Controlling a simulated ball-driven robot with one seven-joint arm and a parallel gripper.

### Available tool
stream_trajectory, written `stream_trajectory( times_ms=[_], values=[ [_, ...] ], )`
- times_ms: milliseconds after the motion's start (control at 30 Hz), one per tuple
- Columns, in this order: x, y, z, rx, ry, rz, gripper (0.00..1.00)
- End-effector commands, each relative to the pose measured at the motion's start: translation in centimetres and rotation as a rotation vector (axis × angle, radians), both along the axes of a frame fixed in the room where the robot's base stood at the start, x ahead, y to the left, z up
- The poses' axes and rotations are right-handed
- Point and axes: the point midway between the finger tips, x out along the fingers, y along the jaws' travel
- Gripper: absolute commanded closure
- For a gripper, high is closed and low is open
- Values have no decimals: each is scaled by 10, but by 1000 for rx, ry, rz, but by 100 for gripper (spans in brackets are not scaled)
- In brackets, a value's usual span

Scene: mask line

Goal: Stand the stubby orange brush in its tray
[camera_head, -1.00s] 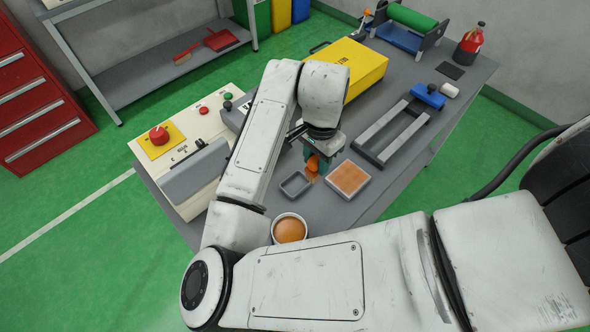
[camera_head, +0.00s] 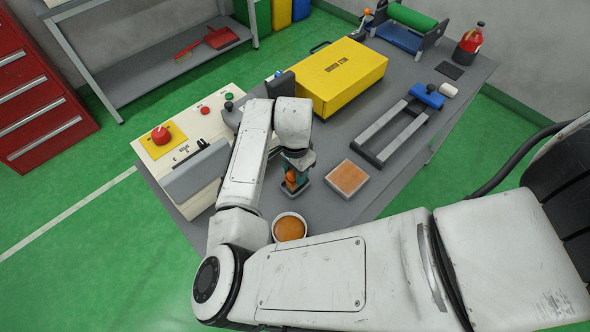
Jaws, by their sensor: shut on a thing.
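My gripper (camera_head: 292,177) is shut on the stubby orange brush (camera_head: 291,176), whose orange part shows just below the wrist. It is over the small grey tray (camera_head: 302,191). The gripper and brush cover most of the tray, and only parts of its rim show. I cannot tell whether the brush's lower end touches the tray floor. The brush looks roughly upright.
A white bowl of orange-brown stuff (camera_head: 290,228) stands near the bench's front edge. An orange-topped square block (camera_head: 347,178) lies right of the tray. A grey frame (camera_head: 391,131) and a yellow box (camera_head: 340,75) lie farther back. A control panel (camera_head: 180,165) stands left.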

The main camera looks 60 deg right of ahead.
Motion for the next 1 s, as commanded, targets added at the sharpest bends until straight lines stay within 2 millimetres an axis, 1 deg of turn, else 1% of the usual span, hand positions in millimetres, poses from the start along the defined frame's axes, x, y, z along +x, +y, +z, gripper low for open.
stream_trajectory(
  times_ms=[333, 367, 600, 833, 1000],
  values=[
    [0, 0, -8, -1, 1, 1, 99],
    [0, 0, -6, -1, 1, 1, 61],
    [0, 0, -6, 0, 0, 1, 39],
    [0, 0, -5, 0, 0, 0, 39],
    [1, 0, 6, -2, -2, -1, 39]
  ],
)
